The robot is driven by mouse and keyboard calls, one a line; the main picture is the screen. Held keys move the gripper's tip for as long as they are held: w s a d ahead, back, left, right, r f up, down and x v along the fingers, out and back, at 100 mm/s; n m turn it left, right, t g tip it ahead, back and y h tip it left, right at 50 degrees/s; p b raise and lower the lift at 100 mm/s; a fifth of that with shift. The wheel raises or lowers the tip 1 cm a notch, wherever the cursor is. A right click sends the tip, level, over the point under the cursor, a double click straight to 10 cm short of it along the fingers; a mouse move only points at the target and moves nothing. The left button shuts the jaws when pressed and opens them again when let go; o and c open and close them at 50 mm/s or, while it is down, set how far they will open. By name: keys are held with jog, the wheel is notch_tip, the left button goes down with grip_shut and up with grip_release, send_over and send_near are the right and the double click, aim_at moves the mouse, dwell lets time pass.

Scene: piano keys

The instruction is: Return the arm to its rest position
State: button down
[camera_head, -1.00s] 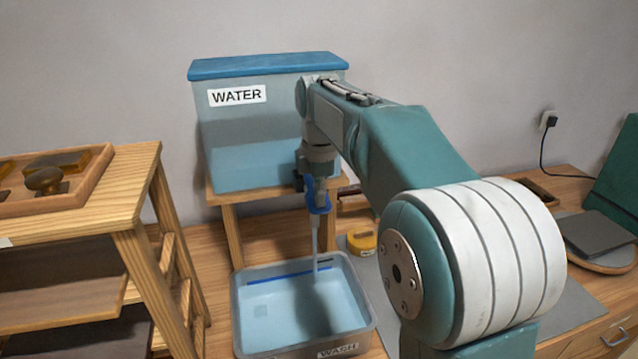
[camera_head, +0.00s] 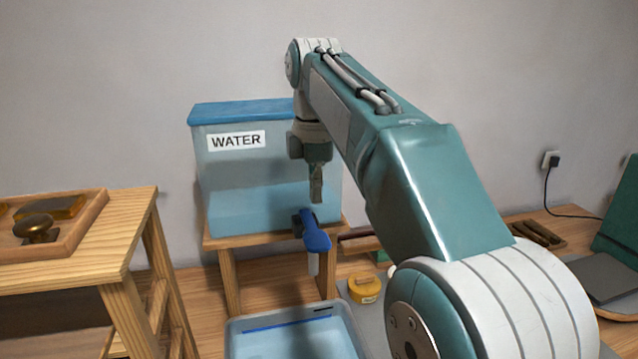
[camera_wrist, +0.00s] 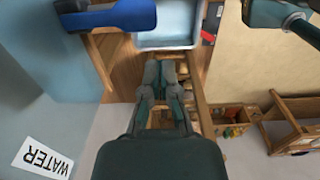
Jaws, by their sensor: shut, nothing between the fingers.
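My gripper (camera_head: 316,198) hangs pointing down in front of the water tank (camera_head: 220,175), a little above the blue tap handle (camera_head: 315,236) and apart from it. Its fingers are shut and empty; they also show in the wrist view (camera_wrist: 163,75). My arm is raised, with its elbow high and its forearm reaching over toward the tank. The tap's pale spout (camera_head: 313,266) points down over the wash tub (camera_head: 240,328), and no stream shows below it. The blue handle shows large at the top left of the wrist view (camera_wrist: 110,16).
The tank stands on a wooden stand (camera_head: 228,275). A wooden shelf unit (camera_head: 125,225) with a tray (camera_head: 80,222) is at the left. A yellow tape measure (camera_head: 364,288) lies on the bench right of the tub. The wall space above the tank is clear.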

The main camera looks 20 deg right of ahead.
jog(key=s+d+f+m+t, duration=0.2)
jog(key=s+f+m+t, duration=0.3)
jog(key=s+f+m, duration=1.3)
jog(key=s, duration=0.3)
jog(key=shift+s+d+t, duration=0.3)
jog(key=shift+d, duration=0.1)
